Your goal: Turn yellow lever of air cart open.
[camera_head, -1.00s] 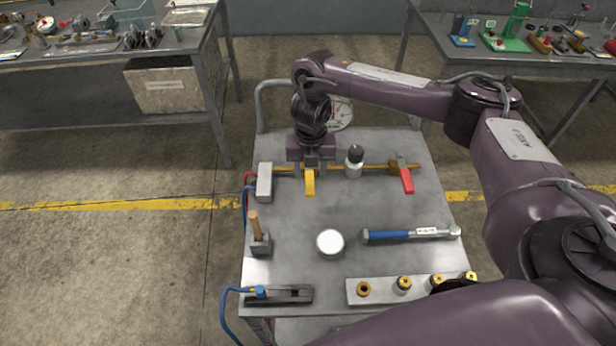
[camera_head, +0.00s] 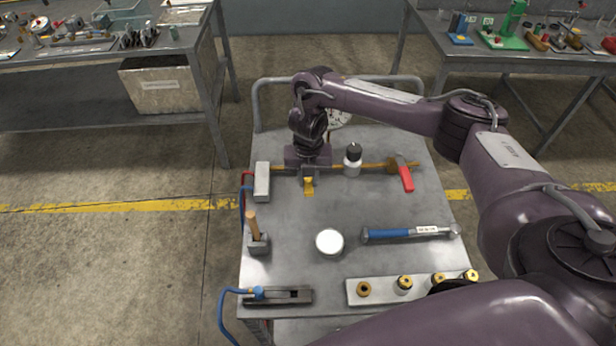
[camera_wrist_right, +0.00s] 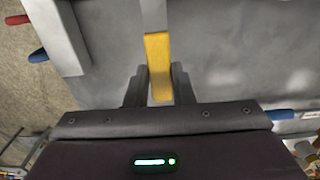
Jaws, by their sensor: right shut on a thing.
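The yellow lever (camera_head: 309,190) sits on the brass pipe (camera_head: 283,168) at the far side of the grey air cart (camera_head: 290,215). It points towards the near side of the cart, across the pipe. My right gripper (camera_head: 308,179) reaches down over it and is shut on the lever. In the right wrist view the yellow lever (camera_wrist_right: 158,50) lies between the two dark fingers (camera_wrist_right: 159,85). The valve body under the gripper is mostly hidden. My left gripper is not in view.
A red lever (camera_head: 406,180) and a white-and-black fitting (camera_head: 352,160) stand along the pipe to the right. A grey block (camera_head: 262,182) is at its left. The cart's middle is bare.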

